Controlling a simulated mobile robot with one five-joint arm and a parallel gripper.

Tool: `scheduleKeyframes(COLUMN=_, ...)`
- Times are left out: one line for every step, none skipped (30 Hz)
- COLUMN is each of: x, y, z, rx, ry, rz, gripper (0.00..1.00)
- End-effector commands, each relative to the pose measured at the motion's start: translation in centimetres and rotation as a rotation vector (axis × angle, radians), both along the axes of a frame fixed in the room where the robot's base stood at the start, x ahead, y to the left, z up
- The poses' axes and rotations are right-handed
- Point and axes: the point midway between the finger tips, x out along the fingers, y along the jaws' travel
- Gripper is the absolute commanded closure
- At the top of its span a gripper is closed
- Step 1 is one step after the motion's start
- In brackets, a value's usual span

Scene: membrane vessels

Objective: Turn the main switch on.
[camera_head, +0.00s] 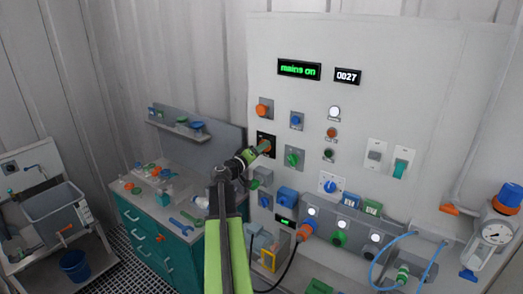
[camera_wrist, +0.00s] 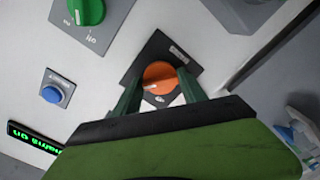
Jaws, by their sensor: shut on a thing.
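The main switch is an orange rotary knob (camera_wrist: 160,78) on a black plate (camera_wrist: 183,52), seen in the wrist view. My gripper (camera_wrist: 160,82) has its two green fingers on either side of this knob, shut on it. In the head view my gripper (camera_head: 263,147) reaches the black plate (camera_head: 262,135) on the panel and hides most of the knob. The knob's exact pointer position is hard to read. The green display (camera_head: 299,69) at the top of the panel reads "mains on".
A teal-drawered workbench (camera_head: 160,243) with tools stands to the left.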

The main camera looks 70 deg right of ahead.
Motion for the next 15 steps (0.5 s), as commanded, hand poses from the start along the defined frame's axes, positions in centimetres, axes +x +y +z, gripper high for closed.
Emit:
scheduleKeyframes(x=-0.16, y=0.06, z=-0.12, rx=0.000, ry=-0.013, rz=-0.004, gripper=0.91)
scheduleKeyframes(x=-0.16, y=0.06, z=-0.12, rx=-0.002, ry=-0.020, rz=-0.004, gripper=0.91)
scheduleKeyframes(x=-0.16, y=0.06, z=-0.12, rx=-0.004, ry=-0.028, rz=-0.004, gripper=0.91)
scheduleKeyframes(x=-0.15, y=0.05, z=-0.12, rx=-0.005, ry=-0.033, rz=-0.004, gripper=0.91)
scheduleKeyframes(x=-0.17, y=0.05, z=-0.11, rx=-0.007, ry=-0.035, rz=-0.005, gripper=0.91)
scheduleKeyframes(x=-0.16, y=0.05, z=-0.11, rx=-0.008, ry=-0.039, rz=-0.005, gripper=0.92)
scheduleKeyframes(x=-0.16, y=0.04, z=-0.11, rx=-0.008, ry=-0.041, rz=-0.005, gripper=0.92)
scheduleKeyframes(x=-0.17, y=0.04, z=-0.10, rx=-0.009, ry=-0.043, rz=-0.005, gripper=0.91)
scheduleKeyframes(x=-0.17, y=0.04, z=-0.10, rx=-0.009, ry=-0.044, rz=-0.005, gripper=0.91)
scheduleKeyframes(x=-0.16, y=0.03, z=-0.09, rx=-0.009, ry=-0.045, rz=-0.005, gripper=0.91)
scheduleKeyframes(x=-0.17, y=0.03, z=-0.09, rx=-0.009, ry=-0.045, rz=-0.005, gripper=0.91)
scheduleKeyframes(x=-0.17, y=0.02, z=-0.08, rx=-0.009, ry=-0.045, rz=-0.005, gripper=0.91)
scheduleKeyframes(x=-0.17, y=0.02, z=-0.08, rx=-0.010, ry=-0.045, rz=-0.004, gripper=0.91)
scheduleKeyframes(x=-0.17, y=0.02, z=-0.08, rx=-0.010, ry=-0.045, rz=-0.004, gripper=0.91)
scheduleKeyframes(x=-0.16, y=0.02, z=-0.07, rx=-0.010, ry=-0.045, rz=-0.004, gripper=0.91)
